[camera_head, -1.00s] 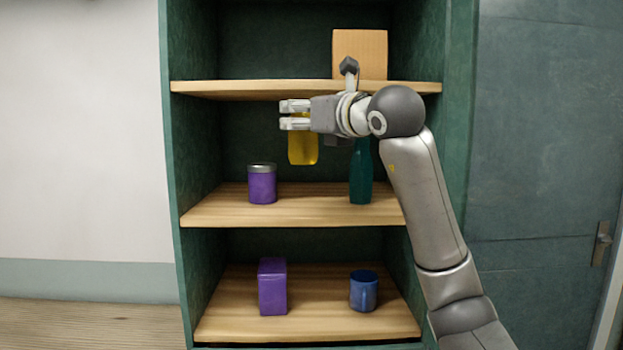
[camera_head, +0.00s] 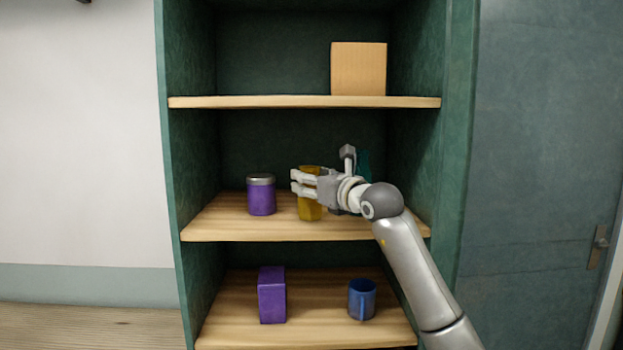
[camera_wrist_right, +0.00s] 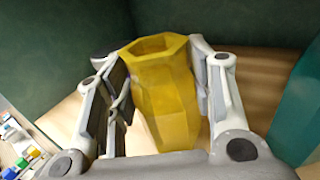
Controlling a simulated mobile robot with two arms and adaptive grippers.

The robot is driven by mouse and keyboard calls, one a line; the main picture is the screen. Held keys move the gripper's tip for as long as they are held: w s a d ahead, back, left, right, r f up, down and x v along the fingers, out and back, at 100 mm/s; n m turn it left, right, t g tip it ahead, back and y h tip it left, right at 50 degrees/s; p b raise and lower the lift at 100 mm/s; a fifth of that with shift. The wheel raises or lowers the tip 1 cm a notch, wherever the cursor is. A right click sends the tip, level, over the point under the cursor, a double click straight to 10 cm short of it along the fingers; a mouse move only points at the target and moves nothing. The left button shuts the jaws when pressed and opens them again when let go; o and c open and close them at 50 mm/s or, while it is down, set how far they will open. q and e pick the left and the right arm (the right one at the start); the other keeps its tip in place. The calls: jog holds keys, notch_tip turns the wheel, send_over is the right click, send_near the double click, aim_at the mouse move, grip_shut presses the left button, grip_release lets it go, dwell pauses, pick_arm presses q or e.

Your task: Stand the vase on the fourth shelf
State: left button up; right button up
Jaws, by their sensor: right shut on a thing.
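The vase is yellow and faceted with an open top (camera_head: 309,208). It stands upright at the middle shelf (camera_head: 230,228), between a purple jar and a teal bottle. Its base appears at the shelf surface, but I cannot tell whether it touches. My right gripper (camera_head: 298,184) comes from the right and is shut on the vase, with a finger on either side. The wrist view shows the vase (camera_wrist_right: 164,95) between the finger pads (camera_wrist_right: 160,85). My left gripper is not in view.
The purple jar with a grey lid (camera_head: 261,196) is left of the vase. The teal bottle (camera_head: 363,165) is mostly hidden behind my right gripper. A tan box (camera_head: 358,69) is on the shelf above. A purple box (camera_head: 272,295) and blue mug (camera_head: 362,299) are below.

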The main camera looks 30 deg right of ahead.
jog(key=shift+s+a+f, duration=0.1)
jog(key=shift+f, duration=0.15)
jog(key=o, duration=1.2)
